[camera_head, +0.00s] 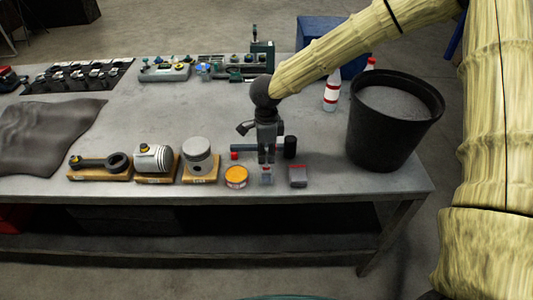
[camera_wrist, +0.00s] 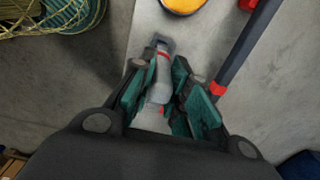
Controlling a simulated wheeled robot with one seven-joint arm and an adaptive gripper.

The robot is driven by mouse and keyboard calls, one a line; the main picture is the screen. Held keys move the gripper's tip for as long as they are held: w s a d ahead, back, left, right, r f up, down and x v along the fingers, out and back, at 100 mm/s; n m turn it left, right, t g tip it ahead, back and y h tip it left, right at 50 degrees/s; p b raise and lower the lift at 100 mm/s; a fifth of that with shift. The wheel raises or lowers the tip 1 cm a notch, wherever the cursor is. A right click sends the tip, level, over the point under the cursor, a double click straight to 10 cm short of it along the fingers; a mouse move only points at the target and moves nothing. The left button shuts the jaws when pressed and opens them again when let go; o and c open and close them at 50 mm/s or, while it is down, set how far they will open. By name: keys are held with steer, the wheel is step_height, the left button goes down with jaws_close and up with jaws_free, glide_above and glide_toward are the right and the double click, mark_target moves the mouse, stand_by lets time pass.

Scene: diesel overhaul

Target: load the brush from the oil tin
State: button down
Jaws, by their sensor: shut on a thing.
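My gripper (camera_head: 266,161) points down over the front part of the workbench. In the wrist view its teal fingers (camera_wrist: 164,75) are shut on the brush (camera_wrist: 162,82), a pale grey handle with a red band and a darker end that sticks out beyond the fingertips. The brush end (camera_head: 266,178) shows below the fingers in the head view; I cannot tell whether it touches the bench. The oil tin (camera_head: 236,177), round with an orange-yellow top, stands just left of the brush, apart from it. Part of the tin also shows at the top edge of the wrist view (camera_wrist: 184,5).
A small grey block with a red top (camera_head: 298,177) sits right of the brush. A dark bar with red parts (camera_wrist: 245,50) lies close behind. A piston (camera_head: 200,155) on a wooden stand is left of the tin. A large black bucket (camera_head: 393,130) stands at the right.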

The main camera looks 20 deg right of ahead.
steer(key=shift+r+p, duration=3.05)
steer(key=shift+p, duration=0.15)
steer(key=shift+f, duration=0.1)
